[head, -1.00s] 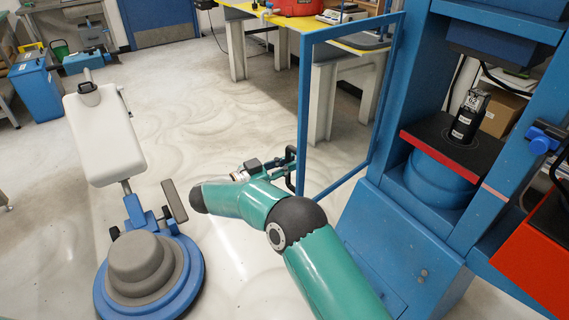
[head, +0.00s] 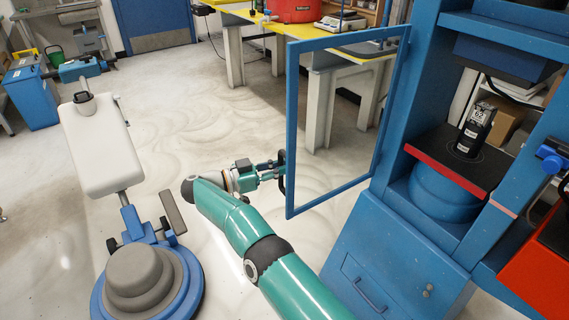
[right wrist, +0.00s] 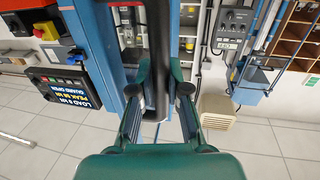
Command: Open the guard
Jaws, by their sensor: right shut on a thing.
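The guard (head: 290,135) is a clear panel in a blue frame. It stands swung out to the left of the blue press (head: 398,225), with the press opening uncovered. My right gripper (head: 273,172) is shut on the dark handle (head: 283,174) at the guard's free edge. In the right wrist view, the fingers of my right gripper (right wrist: 160,92) close around the dark upright handle (right wrist: 158,45). A black labelled cylinder (head: 473,130) stands on the press's dark plate (head: 440,146). My left gripper is not in view.
A yellow-topped bench (head: 345,52) is behind the guard. The floor between them is open.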

